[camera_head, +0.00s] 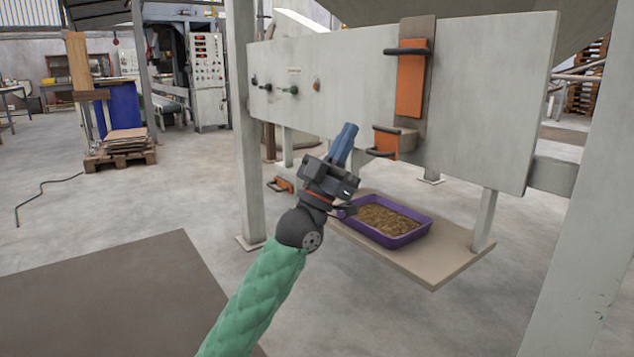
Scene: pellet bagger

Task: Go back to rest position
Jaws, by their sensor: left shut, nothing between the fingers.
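My left gripper (344,143) is in the middle of the head view, at the end of my green-sleeved arm that comes in from below. Its blue fingers are shut with nothing between them and point up and away. It is in front of the grey machine panel (480,110) and hides part of its lower edge. It appears apart from the panel's knobs and handles. My right gripper is not in view.
A purple tray (428,222) of brown pellets (385,217) sits on a beige shelf (440,272) below the panel. An orange slide gate (410,85) with dark handles is on the panel. Grey posts stand left and right. Open floor (180,200) lies to the left.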

